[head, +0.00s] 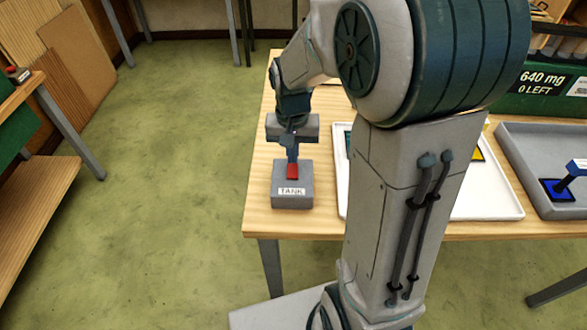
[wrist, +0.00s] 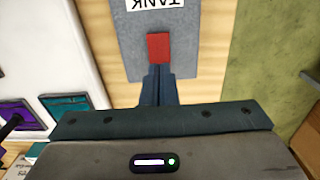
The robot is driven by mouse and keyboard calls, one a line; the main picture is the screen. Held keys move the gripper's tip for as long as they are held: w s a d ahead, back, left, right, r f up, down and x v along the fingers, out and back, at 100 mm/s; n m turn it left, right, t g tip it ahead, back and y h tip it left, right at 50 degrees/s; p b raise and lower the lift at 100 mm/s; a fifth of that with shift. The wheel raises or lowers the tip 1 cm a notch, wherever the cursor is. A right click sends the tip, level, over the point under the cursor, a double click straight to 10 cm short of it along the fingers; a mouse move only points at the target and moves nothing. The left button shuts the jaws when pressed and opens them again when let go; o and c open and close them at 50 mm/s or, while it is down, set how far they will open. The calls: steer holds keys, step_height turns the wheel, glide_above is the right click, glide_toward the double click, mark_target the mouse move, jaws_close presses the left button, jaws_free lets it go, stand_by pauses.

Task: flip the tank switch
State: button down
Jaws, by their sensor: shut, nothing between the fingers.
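The tank switch is a grey box (head: 292,199) with a white TANK label and a red rocker (head: 292,172) on top. It stands near the left front corner of the wooden table. In the wrist view the red rocker (wrist: 159,47) shows on the grey box (wrist: 190,65), with the label upside down at the top edge. My gripper (head: 292,158) is shut and empty, pointing down at the far end of the rocker. In the wrist view its fingertips (wrist: 158,67) meet the rocker's near edge. I cannot tell whether they touch it.
A white tray (head: 341,190) with coloured panes stands right of the switch, partly hidden by my arm. A grey tray (head: 530,180) holding a blue piece (head: 557,190) is further right. A green case (head: 540,103) stands behind it. Bare floor lies left of the table.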

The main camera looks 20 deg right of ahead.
mark_target(293, 167)
steer(key=shift+f+b, duration=0.75)
steer(key=shift+f, duration=0.2)
stand_by(0.9)
steer(key=shift+r+p, duration=2.75)
steer(key=shift+r, duration=0.85)
steer(key=s+r+n+t, duration=0.1)
steer(key=s+r+n, duration=0.1)
steer(key=s, duration=0.5)
steer(key=s+r+n+t, duration=0.1)
steer(key=s+r+t, duration=0.1)
steer(key=s+r, duration=0.3)
steer(key=shift+s+n, duration=0.4)
steer(key=shift+s, duration=0.85)
steer(key=shift+d, duration=0.1)
